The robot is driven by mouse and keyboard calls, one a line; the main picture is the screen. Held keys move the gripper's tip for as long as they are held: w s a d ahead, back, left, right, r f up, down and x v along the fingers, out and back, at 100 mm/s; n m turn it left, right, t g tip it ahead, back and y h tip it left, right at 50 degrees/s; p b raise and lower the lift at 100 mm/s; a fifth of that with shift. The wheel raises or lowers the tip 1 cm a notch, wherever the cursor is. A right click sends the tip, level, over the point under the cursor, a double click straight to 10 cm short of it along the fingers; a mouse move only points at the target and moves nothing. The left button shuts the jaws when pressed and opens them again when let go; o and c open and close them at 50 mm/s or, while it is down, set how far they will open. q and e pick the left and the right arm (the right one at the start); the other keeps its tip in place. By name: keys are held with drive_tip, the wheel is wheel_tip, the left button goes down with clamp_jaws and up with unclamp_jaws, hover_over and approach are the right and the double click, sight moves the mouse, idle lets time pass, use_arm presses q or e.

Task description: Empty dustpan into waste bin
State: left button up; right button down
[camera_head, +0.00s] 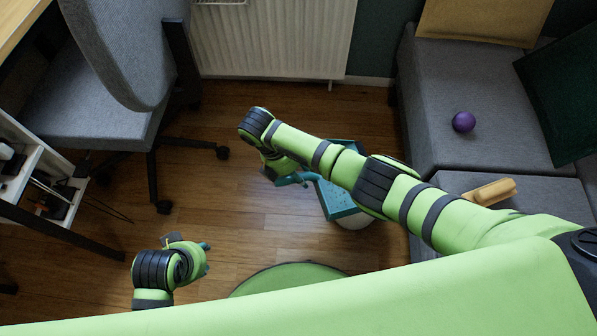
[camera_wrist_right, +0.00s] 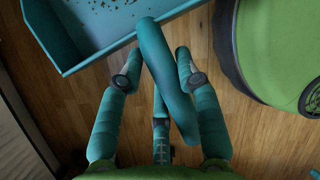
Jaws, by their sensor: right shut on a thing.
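The teal dustpan (camera_head: 336,203) is in the middle of the head view, partly hidden behind my right arm. In the right wrist view its pan (camera_wrist_right: 100,22) holds small brown crumbs. My right gripper (camera_head: 291,178) is shut on the dustpan's handle, which passes between the fingers (camera_wrist_right: 157,76) in the wrist view. A pale rounded thing (camera_head: 354,222) shows just below the pan's edge; it may be the waste bin, but most of it is hidden. My left gripper (camera_head: 196,247) is low at the left, apart from the dustpan; its finger opening is unclear.
A grey office chair (camera_head: 125,60) and a desk with shelves stand at the left. A radiator (camera_head: 270,38) is at the back. A grey sofa (camera_head: 465,85) at the right bears a purple ball (camera_head: 463,122) and a tan roll-like object (camera_head: 490,192). Wooden floor (camera_head: 245,215) is clear between.

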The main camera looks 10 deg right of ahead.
drive_tip(key=shift+d+r+p, duration=0.25)
drive_tip(key=shift+r+p, duration=0.15)
drive_tip(key=shift+p, duration=0.15)
drive_tip(key=shift+w+d+r+y+p, duration=0.1)
drive_tip(key=shift+d+r+y+p, duration=0.15)
drive_tip(key=shift+r+y+p, duration=0.3)
drive_tip(key=shift+d+r+y+p, duration=0.45)
drive_tip(key=shift+d+r+p, duration=0.1)
drive_tip(key=shift+p, duration=0.55)
drive_tip(key=shift+w+d+r+y+p, duration=0.1)
drive_tip(key=shift+d+r+y+p, duration=0.65)
drive_tip(key=shift+r+p, duration=0.3)
drive_tip(key=shift+w+d+r+y+p, duration=0.1)
drive_tip(key=shift+d+r+y+p, duration=0.4)
drive_tip(key=shift+r+p, duration=0.1)
drive_tip(key=shift+d+g, duration=0.3)
drive_tip(key=shift+d, duration=0.05)
use_arm(q)
wheel_tip(320, 180, down, 14)
drive_tip(key=s, duration=0.2)
wheel_tip(320, 180, up, 13)
drive_tip(key=w+b, duration=0.2)
drive_tip(key=b, duration=0.5)
drive_tip(key=shift+b, duration=0.35)
use_arm(e)
drive_tip(key=w+d+r+n+g+y, duration=0.1)
drive_tip(key=d+r+y, duration=0.3)
drive_tip(key=d+y, duration=0.4)
drive_tip(key=shift+w+d, duration=0.35)
drive_tip(key=shift+d, duration=2.65)
